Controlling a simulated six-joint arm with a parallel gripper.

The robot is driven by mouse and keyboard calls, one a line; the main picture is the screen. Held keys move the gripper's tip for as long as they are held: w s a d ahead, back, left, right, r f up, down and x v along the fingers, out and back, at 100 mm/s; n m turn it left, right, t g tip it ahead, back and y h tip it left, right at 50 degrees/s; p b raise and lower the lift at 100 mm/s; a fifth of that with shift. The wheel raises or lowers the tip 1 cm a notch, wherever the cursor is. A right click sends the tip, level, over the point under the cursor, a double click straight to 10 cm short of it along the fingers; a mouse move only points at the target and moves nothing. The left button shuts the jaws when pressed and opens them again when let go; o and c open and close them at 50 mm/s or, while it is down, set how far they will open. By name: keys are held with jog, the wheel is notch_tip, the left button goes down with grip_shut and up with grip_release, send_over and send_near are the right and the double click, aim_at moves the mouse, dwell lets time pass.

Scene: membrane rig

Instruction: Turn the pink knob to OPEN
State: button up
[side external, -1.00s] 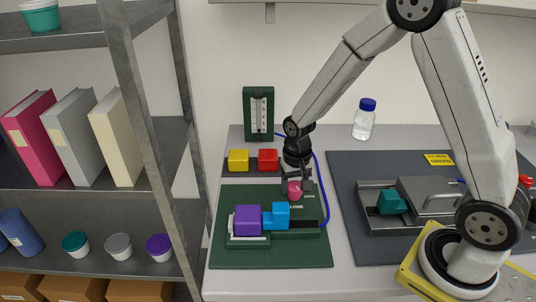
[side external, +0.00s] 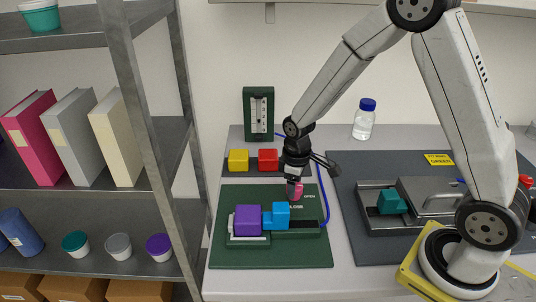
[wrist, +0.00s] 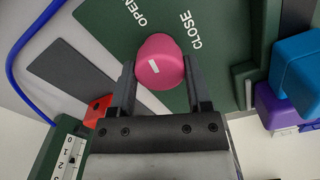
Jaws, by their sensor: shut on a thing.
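The pink knob (side external: 298,192) stands on the dark green board, partly hidden by a finger in the side view. In the wrist view the knob (wrist: 160,55) sits between the fingertips, with a short white mark on its top. The OPEN label (wrist: 133,11) and the CLOSE label (wrist: 190,30) are printed beyond it, CLOSE to the right of OPEN. I cannot tell which label the mark points to. My gripper (side external: 294,186) points down from above and is shut on the knob; its fingers (wrist: 159,66) flank it.
Purple (side external: 248,220) and blue (side external: 281,215) blocks stand on the green board (side external: 225,258) in front of the knob. Yellow (side external: 238,160) and red (side external: 268,159) blocks and a gauge (side external: 258,113) are behind. A blue tube (side external: 325,190) runs close on the right.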

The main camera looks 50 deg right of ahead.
jog(key=shift+s+n, duration=0.1)
jog(key=shift+n, duration=0.8)
jog(key=o, duration=1.3)
jog(key=shift+r, duration=0.1)
jog(key=shift+r, duration=3.8)
